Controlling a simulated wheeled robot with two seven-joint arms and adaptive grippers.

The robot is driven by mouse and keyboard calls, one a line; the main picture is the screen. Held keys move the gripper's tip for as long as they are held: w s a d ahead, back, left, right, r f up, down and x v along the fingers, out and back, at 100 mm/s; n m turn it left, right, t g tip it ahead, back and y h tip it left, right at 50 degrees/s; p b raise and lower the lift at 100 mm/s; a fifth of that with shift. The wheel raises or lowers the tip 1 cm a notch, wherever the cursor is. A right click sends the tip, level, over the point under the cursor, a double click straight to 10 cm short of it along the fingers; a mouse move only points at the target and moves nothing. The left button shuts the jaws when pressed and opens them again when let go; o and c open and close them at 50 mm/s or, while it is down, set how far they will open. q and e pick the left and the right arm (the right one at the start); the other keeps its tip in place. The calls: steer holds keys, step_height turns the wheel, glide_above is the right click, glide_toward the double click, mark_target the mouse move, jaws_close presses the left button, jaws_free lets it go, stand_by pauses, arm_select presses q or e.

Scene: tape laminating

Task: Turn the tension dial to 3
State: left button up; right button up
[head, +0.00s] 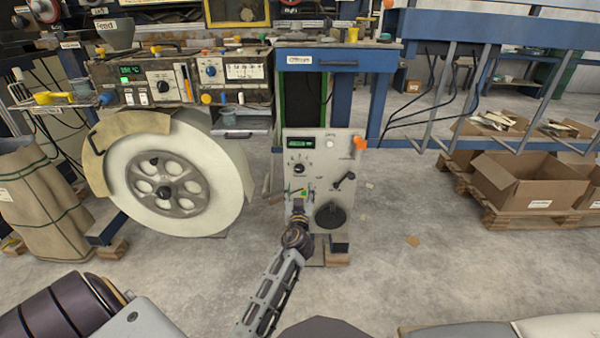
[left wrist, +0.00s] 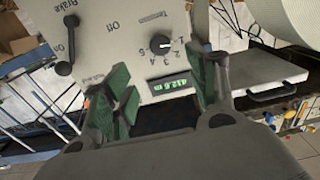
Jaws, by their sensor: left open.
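The tension dial (head: 299,169) is a small black knob on the pale control panel (head: 320,145), below a green-lit display (head: 302,143). In the left wrist view the dial (left wrist: 160,45) shows rotated, with small numbers around one side. Its white mark points toward the numbers' side, but I cannot tell the exact number. My left gripper (head: 298,205) is in front of the panel, below the dial in the head view. In the left wrist view its green-padded fingers (left wrist: 160,85) are spread and empty, with the dial apart from them. My right gripper is not in view.
A brake lever (head: 345,180) and a black round handwheel (head: 330,215) sit on the panel's right part. A large white roll (head: 215,180) stands to the left. Cardboard boxes (head: 520,185) lie on a pallet at right. The floor before the panel is mostly clear.

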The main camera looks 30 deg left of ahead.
arm_select(q)
glide_toward(299, 169)
steer(key=shift+w, duration=1.05)
steer(key=shift+s+a+b+x, duration=0.15)
steer(key=shift+b+x, duration=0.4)
steer(key=shift+x, duration=1.3)
steer(key=shift+s+a+b+x, duration=0.15)
steer(key=shift+b+x, duration=0.4)
steer(key=shift+x, duration=1.35)
steer(key=shift+f, duration=0.1)
steer(key=shift+a, duration=0.1)
steer(key=c, duration=1)
steer(key=shift+c, duration=0.2)
